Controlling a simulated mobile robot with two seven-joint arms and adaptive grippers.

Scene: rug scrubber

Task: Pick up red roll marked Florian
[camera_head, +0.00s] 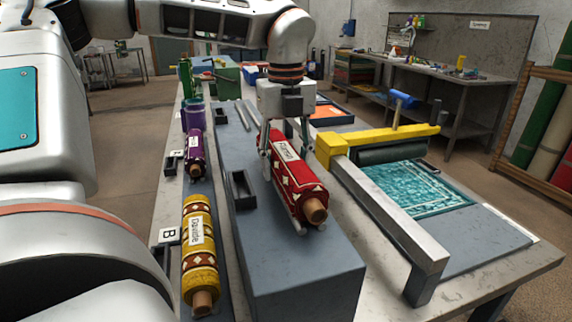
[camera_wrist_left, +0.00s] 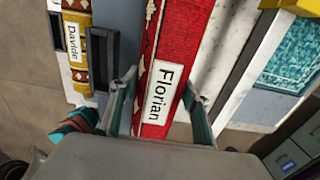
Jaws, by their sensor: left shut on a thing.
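The red roll (camera_head: 299,177) has cream diamond patterns, a brown core end and a white label reading Florian. It lies lengthwise over two metal rails on the grey block; I cannot tell whether it still touches them. My left gripper (camera_head: 285,148) comes down from above with a finger on each side of the roll and is shut on it near the label. My right gripper is not in view.
A yellow roll (camera_head: 200,278) labelled Davide and a purple roll (camera_head: 195,155) lie to the left. A small dark bracket (camera_head: 241,190) stands beside the red roll. A yellow-and-grey scrubber frame (camera_head: 390,207) stands close on the right, over a teal rug (camera_head: 400,195).

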